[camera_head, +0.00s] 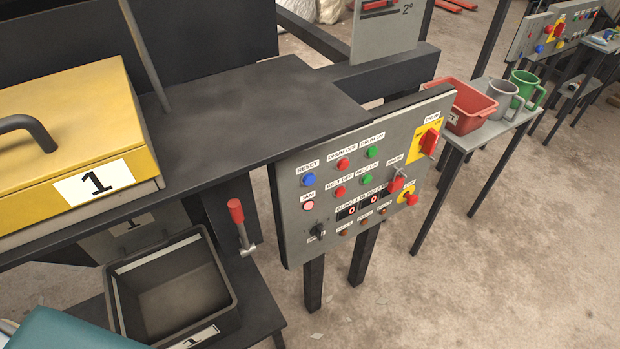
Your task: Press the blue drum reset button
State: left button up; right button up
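The blue reset button (308,180) is at the upper left of the grey control panel (289,222), under a white label reading RESET. It is round and uncovered. A red button (343,164) and a green button (373,152), labelled for drum off and drum on, sit to its right. A pale red lamp or button (308,205) is below it. Nothing touches the reset button. Neither of my grippers is in view.
A dark ledge (262,115) runs above the panel. A red-handled lever (238,212) and a black bin (232,281) are to its left, and a yellow lidded box (60,112) is further left. A side table (478,136) holds a red tub (469,107) and mugs. Floor in front is clear.

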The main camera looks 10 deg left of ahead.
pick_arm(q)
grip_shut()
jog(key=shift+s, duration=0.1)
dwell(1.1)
